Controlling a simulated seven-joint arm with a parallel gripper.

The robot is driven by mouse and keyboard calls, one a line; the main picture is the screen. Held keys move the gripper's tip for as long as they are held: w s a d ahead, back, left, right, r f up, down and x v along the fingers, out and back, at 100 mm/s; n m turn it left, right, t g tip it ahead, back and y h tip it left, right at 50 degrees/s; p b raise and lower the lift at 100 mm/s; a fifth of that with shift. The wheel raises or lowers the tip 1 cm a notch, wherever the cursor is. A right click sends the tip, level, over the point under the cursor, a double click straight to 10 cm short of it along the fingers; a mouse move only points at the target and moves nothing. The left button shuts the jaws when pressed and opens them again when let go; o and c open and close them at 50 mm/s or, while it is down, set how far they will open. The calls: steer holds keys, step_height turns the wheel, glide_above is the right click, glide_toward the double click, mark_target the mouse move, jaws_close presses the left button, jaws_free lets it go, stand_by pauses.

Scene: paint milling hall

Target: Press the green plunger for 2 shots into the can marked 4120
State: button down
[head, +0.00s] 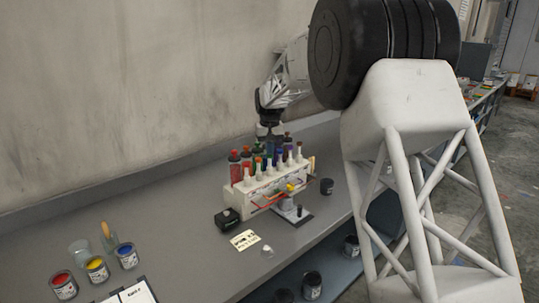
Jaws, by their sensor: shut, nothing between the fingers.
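A white dispenser (233,197) stands on the grey bench, with a row of pale plungers and several red, green, blue and dark bottles along its top. Their coloured parts are tiny, so I cannot tell which plunger is the green one. A small dark can (326,186) stands just right of the dispenser. No can number is readable, so I cannot pick out 4120. My gripper (268,137) is shut and empty at the rear of the bottle row, pointing down. Its fingertips are small and partly lost among the bottle tops, so contact is unclear.
Open cans of red (64,286), yellow (97,270) and blue (127,257) paint stand front left. A black box (228,220) and a yellow note (244,240) lie before the dispenser. Dark cans sit on the lower shelf. The wall rises behind; the left bench middle is clear.

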steer(key=shift+f, duration=1.15)
steer(key=shift+r, duration=2.2)
steer(key=shift+r, duration=0.15)
steer(key=shift+r, duration=2.35)
